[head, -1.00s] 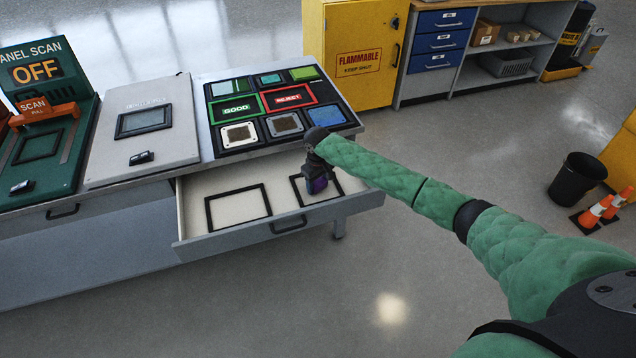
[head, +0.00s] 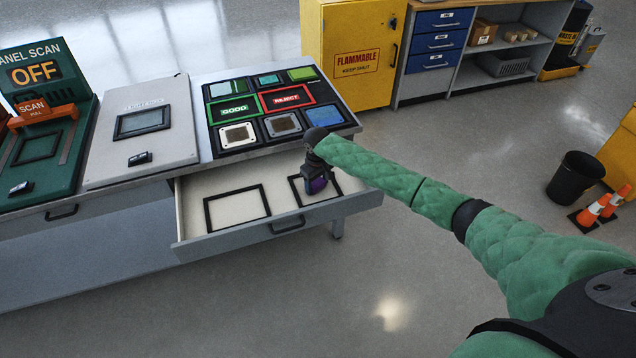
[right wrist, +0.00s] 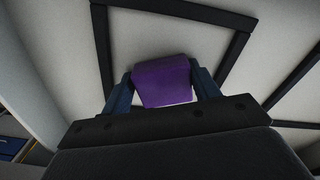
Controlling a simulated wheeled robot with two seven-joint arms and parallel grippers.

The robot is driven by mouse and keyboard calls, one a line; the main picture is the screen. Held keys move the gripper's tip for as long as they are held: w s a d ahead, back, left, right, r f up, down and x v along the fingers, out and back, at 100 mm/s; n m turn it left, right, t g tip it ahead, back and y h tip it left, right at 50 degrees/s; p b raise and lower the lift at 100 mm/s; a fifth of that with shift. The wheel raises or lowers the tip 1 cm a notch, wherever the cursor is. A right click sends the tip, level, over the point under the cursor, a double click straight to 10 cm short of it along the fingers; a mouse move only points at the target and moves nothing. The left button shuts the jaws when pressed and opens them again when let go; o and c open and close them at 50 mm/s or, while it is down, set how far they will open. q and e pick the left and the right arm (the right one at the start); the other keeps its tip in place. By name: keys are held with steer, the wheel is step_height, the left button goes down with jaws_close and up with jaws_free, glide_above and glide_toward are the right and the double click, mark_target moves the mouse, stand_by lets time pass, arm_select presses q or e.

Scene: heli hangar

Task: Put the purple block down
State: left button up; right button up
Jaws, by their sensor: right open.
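The purple block (head: 317,186) is at the right-hand black square outline (head: 336,182) in the open drawer (head: 238,180). In the right wrist view the purple block (right wrist: 162,84) sits between the fingers of my right gripper (right wrist: 163,76), inside the black outline (right wrist: 103,50). The fingers are open, one on each side of the block; I cannot tell whether either touches it. The block seems to be at the drawer floor, but its underside is hidden. In the head view my right gripper (head: 315,178) covers much of the block. My left gripper is not in view.
A second black outline (head: 237,207) in the drawer is empty. Above the drawer, a black board (head: 272,112) with GOOD and REJECT areas holds several square pieces. A panel scan station (head: 40,120) stands at the left. Open floor lies in front of the drawer.

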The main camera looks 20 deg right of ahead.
mark_target(316, 182)
steer(key=shift+s+a+f, duration=0.3)
steer(key=shift+s+f, duration=0.05)
steer(key=shift+s, duration=0.05)
arm_select(q)
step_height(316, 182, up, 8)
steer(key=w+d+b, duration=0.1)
steer(key=b, duration=0.1)
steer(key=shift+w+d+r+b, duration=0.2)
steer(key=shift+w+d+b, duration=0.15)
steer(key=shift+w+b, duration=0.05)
arm_select(e)
step_height(316, 182, up, 13)
steer(key=shift+w, duration=0.4)
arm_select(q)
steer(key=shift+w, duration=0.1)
arm_select(e)
steer(key=shift+d, duration=0.15)
